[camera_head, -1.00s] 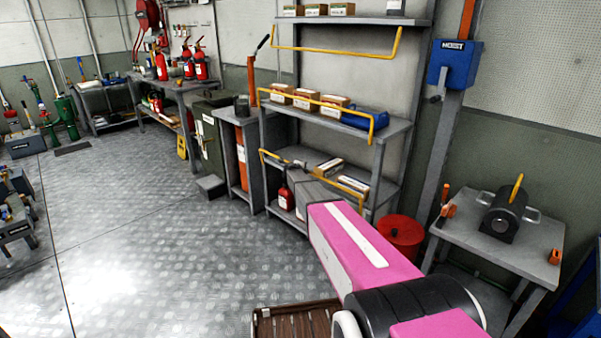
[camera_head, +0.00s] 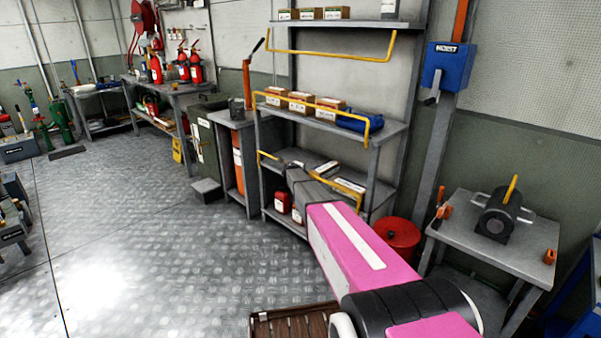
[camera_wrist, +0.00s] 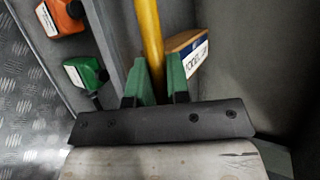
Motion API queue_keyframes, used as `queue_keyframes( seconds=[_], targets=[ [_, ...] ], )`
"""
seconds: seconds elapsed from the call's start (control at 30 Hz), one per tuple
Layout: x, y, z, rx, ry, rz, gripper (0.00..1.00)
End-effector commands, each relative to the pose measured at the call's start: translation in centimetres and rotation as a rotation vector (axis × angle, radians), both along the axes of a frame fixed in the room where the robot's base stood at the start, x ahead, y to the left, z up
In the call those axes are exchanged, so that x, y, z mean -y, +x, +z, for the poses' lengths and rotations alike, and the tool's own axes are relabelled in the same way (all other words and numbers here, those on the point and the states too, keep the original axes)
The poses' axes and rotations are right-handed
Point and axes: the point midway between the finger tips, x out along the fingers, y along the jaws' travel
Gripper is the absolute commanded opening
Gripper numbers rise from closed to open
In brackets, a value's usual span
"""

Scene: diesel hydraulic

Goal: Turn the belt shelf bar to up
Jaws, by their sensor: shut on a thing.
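A yellow bar (camera_head: 268,156) runs along the front of the lowest loaded shelf, partly hidden behind my arm; its right end (camera_head: 359,201) shows beyond it. In the wrist view my gripper (camera_wrist: 157,75) has its green fingers on both sides of a yellow bar (camera_wrist: 150,35), shut on it. In the head view my gripper (camera_head: 288,166) is at this lower bar, its fingers too small to make out. Two more yellow bars, a middle one (camera_head: 315,121) and a top one (camera_head: 330,56), cross the same rack.
Boxes (camera_head: 300,101) stand on the middle shelf. In the wrist view a box (camera_wrist: 187,55) is close beside the fingers, with orange (camera_wrist: 62,17) and green (camera_wrist: 84,72) bottles at left. A red drum (camera_head: 398,236) and a small table (camera_head: 500,240) stand right. The floor at left is open.

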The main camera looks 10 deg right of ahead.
Motion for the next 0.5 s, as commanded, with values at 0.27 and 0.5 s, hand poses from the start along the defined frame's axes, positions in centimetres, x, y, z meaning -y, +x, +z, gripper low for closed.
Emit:
queue_keyframes(
  seconds=[0.27, 0.5],
  targets=[
    [0.33, 0.21, 0.11, 0.001, -0.004, -0.001, 0.2],
    [0.22, 0.16, 0.06, 0.001, -0.002, -0.001, 0.41]
  ],
)
